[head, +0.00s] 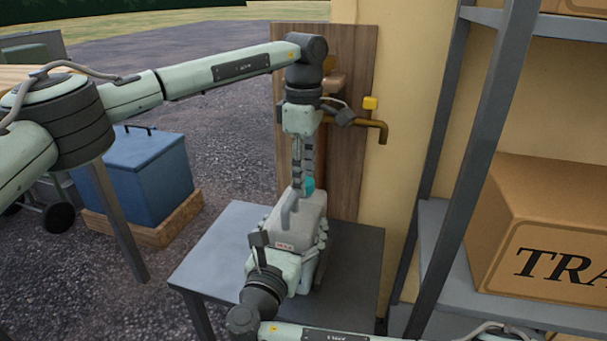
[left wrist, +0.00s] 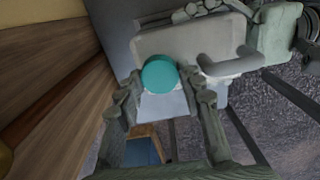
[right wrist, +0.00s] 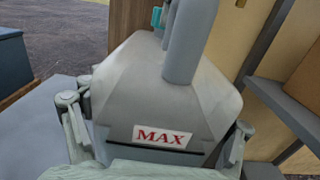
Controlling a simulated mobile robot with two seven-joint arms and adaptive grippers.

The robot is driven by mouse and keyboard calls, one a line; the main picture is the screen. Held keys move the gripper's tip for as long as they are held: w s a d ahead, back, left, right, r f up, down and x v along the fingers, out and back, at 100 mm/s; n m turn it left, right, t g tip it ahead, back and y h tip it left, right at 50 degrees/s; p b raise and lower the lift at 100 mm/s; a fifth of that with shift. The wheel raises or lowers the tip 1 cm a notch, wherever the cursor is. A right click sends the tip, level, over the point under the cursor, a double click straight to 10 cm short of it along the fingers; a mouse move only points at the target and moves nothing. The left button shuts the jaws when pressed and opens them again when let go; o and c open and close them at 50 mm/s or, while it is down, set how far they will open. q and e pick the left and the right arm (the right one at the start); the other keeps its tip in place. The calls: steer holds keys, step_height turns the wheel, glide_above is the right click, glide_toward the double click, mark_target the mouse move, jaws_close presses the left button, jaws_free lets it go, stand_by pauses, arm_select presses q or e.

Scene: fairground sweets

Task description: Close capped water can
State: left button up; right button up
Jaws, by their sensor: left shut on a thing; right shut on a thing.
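The grey water can (head: 311,207) stands on a small grey table, with a raised handle and a red MAX label (right wrist: 163,137). The teal cap (left wrist: 160,74) is at the can's top beside the handle (left wrist: 232,66); it also shows in the head view (head: 309,184). My left gripper (head: 303,188) points down from above and is shut on the cap, its fingers on either side. I cannot tell whether the cap is fully seated. My right gripper (right wrist: 158,135) is shut on the can's body, with fingers at both sides. The opening under the cap is hidden.
The grey table (head: 215,260) has free room left of the can. A brass tap (head: 372,125) on a wooden board (head: 350,70) stands behind it. A metal shelf with a cardboard box (head: 545,225) is at the right. A blue cooler (head: 148,175) stands at the left.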

arm_select(q)
steer(key=m, duration=0.6)
steer(key=shift+s+f+m, duration=0.1)
steer(key=shift+s+m, duration=0.05)
steer(key=shift+m, duration=0.25)
steer(key=o, duration=0.9)
arm_select(e)
steer(key=shift+w+d, duration=0.2)
steer(key=shift+d, duration=0.15)
arm_select(q)
step_height(320, 180, up, 12)
steer(key=shift+r, duration=0.15)
arm_select(e)
steer(key=o, duration=2.3)
steer(key=shift+f, duration=0.1)
